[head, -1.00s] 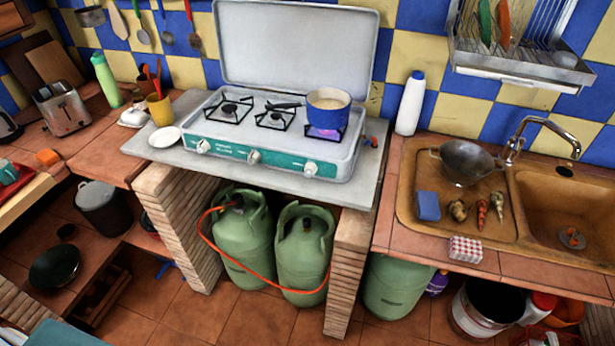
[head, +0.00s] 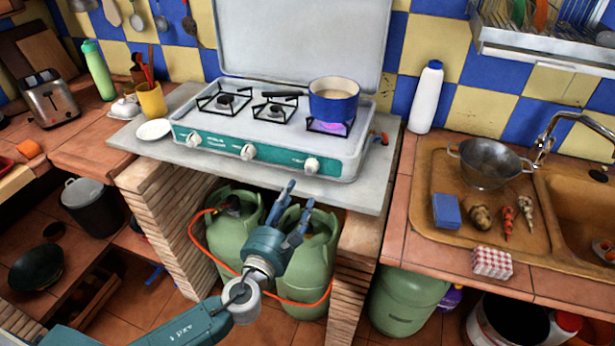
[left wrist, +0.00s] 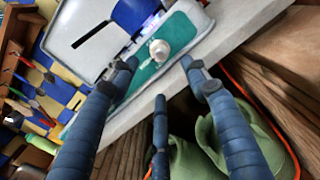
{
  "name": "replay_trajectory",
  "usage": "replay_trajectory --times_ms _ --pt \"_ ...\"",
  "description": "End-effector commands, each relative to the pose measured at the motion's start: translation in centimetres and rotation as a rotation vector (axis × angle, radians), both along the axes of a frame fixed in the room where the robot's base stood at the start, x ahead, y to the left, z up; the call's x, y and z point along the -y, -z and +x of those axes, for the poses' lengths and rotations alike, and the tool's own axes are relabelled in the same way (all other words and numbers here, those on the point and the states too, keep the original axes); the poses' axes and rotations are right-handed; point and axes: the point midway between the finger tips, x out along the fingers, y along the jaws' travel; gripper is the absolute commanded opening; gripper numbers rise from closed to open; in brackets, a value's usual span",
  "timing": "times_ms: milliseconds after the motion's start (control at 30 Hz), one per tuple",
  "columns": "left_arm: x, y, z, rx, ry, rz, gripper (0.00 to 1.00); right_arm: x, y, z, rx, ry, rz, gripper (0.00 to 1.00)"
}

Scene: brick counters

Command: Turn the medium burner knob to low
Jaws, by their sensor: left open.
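The white gas stove (head: 272,160) has a teal front panel with three white knobs: left (head: 193,140), middle (head: 248,152) and right (head: 312,165). The right burner (head: 330,126) glows violet under a blue pot (head: 334,104). I cannot read the panel's markings. My left gripper (head: 292,207) is open and empty, below and in front of the panel, nearest the right knob and apart from it. In the left wrist view a white knob (left wrist: 159,49) shows beyond the spread fingers (left wrist: 160,75). My right gripper is in no view.
The stove stands on a grey slab (head: 376,190) with green gas cylinders (head: 305,262) and an orange hose below. A white bottle (head: 426,97) stands right of the stove. A mustard cup (head: 152,101) and white saucer (head: 153,130) are on the left.

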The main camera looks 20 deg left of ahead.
Motion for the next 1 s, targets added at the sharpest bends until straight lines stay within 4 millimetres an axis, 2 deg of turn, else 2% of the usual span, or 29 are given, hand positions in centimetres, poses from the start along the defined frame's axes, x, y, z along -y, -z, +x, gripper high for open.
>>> replay_trajectory --times_ms 300,500,900,1000 --pt "0.2 -0.2 6.2 0.000 -0.002 -0.005 0.47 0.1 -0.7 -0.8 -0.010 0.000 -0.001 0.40" --pt "0.3 0.0 8.6 -0.002 -0.001 -0.005 0.47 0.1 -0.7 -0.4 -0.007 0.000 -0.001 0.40" --pt "0.3 0.1 9.4 -0.003 -0.001 -0.006 0.47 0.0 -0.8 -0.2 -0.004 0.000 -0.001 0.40" --pt "0.3 0.1 9.4 -0.003 -0.001 -0.006 0.27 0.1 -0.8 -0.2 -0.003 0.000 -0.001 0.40"
